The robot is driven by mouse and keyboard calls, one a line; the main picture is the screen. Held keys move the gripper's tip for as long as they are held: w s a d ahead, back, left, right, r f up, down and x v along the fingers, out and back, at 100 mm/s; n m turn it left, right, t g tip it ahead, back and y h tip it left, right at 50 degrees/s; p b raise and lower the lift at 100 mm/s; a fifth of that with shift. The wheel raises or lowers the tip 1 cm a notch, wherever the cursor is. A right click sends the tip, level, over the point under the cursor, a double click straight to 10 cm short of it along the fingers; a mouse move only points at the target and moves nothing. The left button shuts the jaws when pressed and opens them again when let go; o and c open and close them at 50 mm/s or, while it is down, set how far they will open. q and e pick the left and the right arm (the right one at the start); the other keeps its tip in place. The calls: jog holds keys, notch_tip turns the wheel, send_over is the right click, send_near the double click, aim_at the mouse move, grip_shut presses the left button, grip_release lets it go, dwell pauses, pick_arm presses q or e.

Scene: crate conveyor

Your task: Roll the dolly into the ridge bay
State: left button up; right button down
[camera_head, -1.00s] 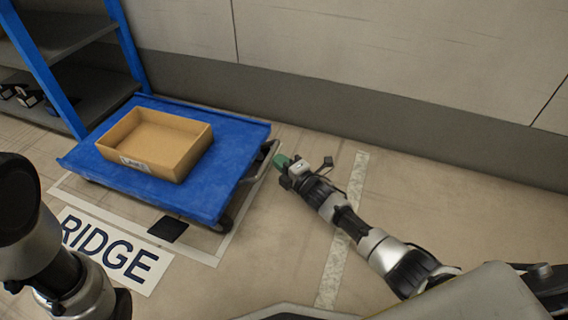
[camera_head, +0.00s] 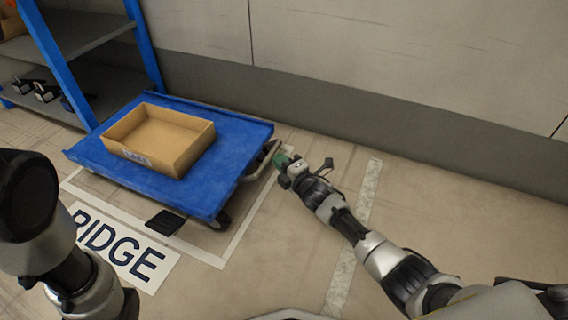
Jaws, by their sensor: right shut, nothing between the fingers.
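A blue flat dolly (camera_head: 225,166) carries an open tan crate (camera_head: 196,147) with a small label on its front. The dolly stands mostly over the taped outline of the ridge bay (camera_head: 241,229), towards its back; the left part of the outline is partly hidden. A floor sign reading RIDGE (camera_head: 118,250) lies at the bay's front. The dolly has a grey handle (camera_head: 264,160) at its right end. My right gripper (camera_head: 283,161) is at that handle, seen from above, shut with nothing in it; whether it touches the handle is unclear. My left arm shows at the left edge, its gripper out of view.
A blue-framed shelf (camera_head: 75,45) with dark items stands at the left, close to the dolly's far corner. A wall (camera_head: 400,110) runs behind the dolly. A pale floor stripe (camera_head: 352,245) lies to the right, with open floor beyond.

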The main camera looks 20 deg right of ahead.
jog(key=s+d+p, duration=0.4)
jog(key=s+d, duration=0.2)
jog(key=d, duration=0.1)
jog(key=shift+d+p, duration=0.3)
jog(key=shift+d, duration=0.05)
dwell(0.4)
jog(key=shift+s, duration=0.1)
